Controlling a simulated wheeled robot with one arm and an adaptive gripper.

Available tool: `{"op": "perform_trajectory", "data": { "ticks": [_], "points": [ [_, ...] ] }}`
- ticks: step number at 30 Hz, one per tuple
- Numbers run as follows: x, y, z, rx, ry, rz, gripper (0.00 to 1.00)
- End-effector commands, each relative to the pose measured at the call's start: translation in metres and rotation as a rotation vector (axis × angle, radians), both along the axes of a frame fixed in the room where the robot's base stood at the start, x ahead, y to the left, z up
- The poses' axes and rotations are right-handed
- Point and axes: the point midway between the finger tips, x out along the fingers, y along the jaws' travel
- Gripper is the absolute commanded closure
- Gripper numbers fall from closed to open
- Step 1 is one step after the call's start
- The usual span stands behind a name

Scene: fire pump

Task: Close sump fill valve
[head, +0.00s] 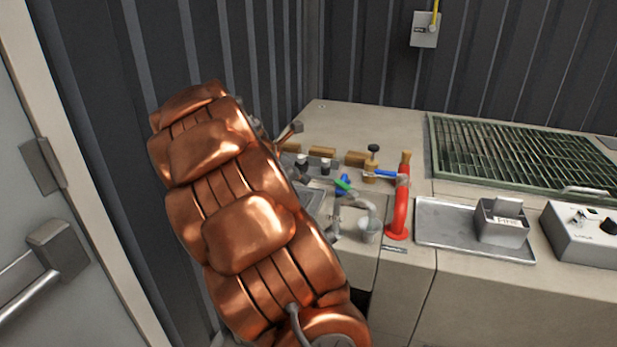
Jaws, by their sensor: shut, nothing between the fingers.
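I cannot tell which valve is the sump fill valve, as no readable label marks it. A blue lever (380,174) lies roughly level beside the top of a red upright pipe (400,205). A small green handle (343,187) sits to its left, above a grey curved spout (357,202). A brass fitting with a black knob (373,160) stands behind the blue lever. My copper-coloured arm covers the left of the bench and part of the pipework. My gripper cannot be made out; the arm may be hiding it.
The beige bench (350,118) stands against a dark ribbed wall. A metal cup (369,230) sits below the spout. To the right are a metal tray (460,235) with a grey box (502,222), a control box (590,235) and a green grating (520,155). A door (40,240) is at left.

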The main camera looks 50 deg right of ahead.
Motion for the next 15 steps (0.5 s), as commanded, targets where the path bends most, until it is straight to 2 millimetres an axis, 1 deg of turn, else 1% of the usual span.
{"op": "perform_trajectory", "data": {
  "ticks": [3,12,14,15],
  "points": [
    [-0.007,-0.014,-0.014,0.001,0.007,-0.006,1.00],
    [-0.017,-0.050,-0.051,0.001,0.003,-0.005,1.00],
    [-0.020,-0.057,-0.058,0.001,0.005,-0.006,1.00],
    [-0.021,-0.063,-0.056,0.000,0.001,-0.006,1.00]
  ]
}}
